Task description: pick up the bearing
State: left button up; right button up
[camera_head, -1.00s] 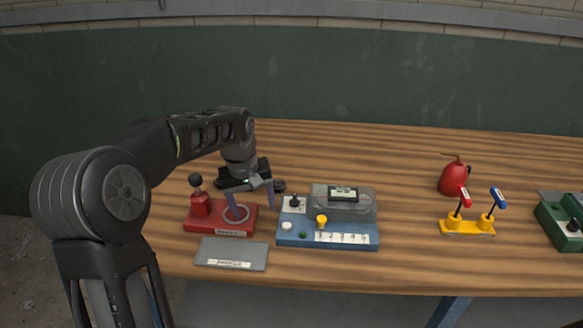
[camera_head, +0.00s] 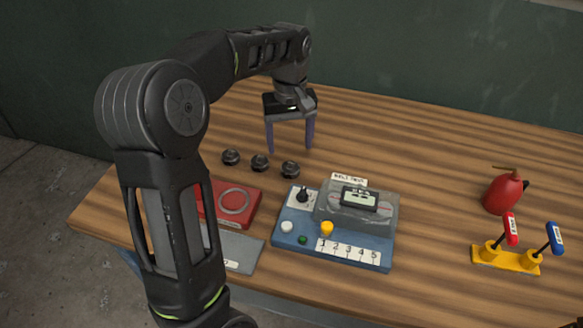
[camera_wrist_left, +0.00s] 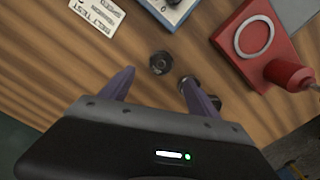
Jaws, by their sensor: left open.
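Three dark round bearings stand in a row on the wooden table: a left one (camera_head: 230,157), a middle one (camera_head: 260,162) and a right one (camera_head: 290,169). My left gripper (camera_head: 289,147) is open and empty, pointing down just behind the right bearing in the head view. In the left wrist view one bearing (camera_wrist_left: 160,62) shows just ahead of the gap between the fingertips of the left gripper (camera_wrist_left: 158,78). A second bearing (camera_wrist_left: 189,81) is partly hidden by one finger, and a third is mostly covered by it.
A red fixture with a ring (camera_head: 252,210) and a blue tester (camera_head: 350,255) with numbered slots sit in front of the bearings. A grey plate (camera_head: 245,247) is partly behind my arm. A red oil can (camera_head: 502,193) and yellow tool stand (camera_head: 505,259) are right. The table behind is clear.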

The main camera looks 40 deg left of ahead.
aim_at(290, 167)
pick_arm(q)
jog(key=shift+f, duration=1.05)
jog(key=shift+s+d+f+p, duration=0.1)
jog(key=shift+f+p, duration=0.1)
jog(key=shift+f, duration=1.15)
jog(key=shift+s+d+f+p, duration=0.1)
jog(key=shift+f+p, duration=0.1)
jog(key=shift+f, duration=1.1)
grip_shut()
